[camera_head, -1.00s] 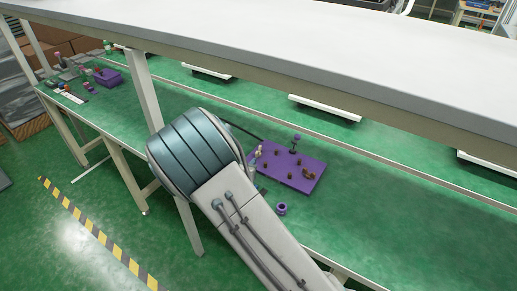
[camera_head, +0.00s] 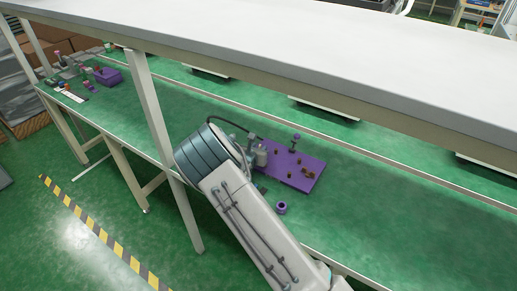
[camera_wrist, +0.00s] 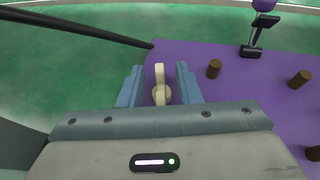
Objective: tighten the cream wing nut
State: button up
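The cream wing nut (camera_wrist: 160,92) shows in the wrist view near the left edge of the purple board (camera_wrist: 225,60), its wing pointing along the view. My gripper (camera_wrist: 158,76) is over it, with one blue-grey finger on each side. A gap shows between each finger and the nut, so the gripper is open around it. In the head view my arm hides the nut, and my gripper (camera_head: 258,155) is at the left part of the purple board (camera_head: 310,165).
Several brown pegs (camera_wrist: 214,68) stand on the board to the right. A purple-topped upright fitting (camera_wrist: 256,35) stands at its far edge. A white shelf (camera_head: 330,60) spans above. A purple bin (camera_head: 109,77) stands far left.

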jog(key=shift+c, duration=0.3)
grip_shut()
jog(key=shift+m+g+h+p, duration=0.5)
jog(key=shift+m+h, duration=0.4)
jog(key=shift+h, duration=0.1)
jog(key=shift+o, duration=0.3)
grip_release()
jog(key=shift+s+a, duration=0.1)
jog(key=b+v, duration=0.1)
jog(key=v, duration=1.2)
jog(key=shift+s+a+r, duration=0.15)
jog(key=shift+s, duration=0.1)
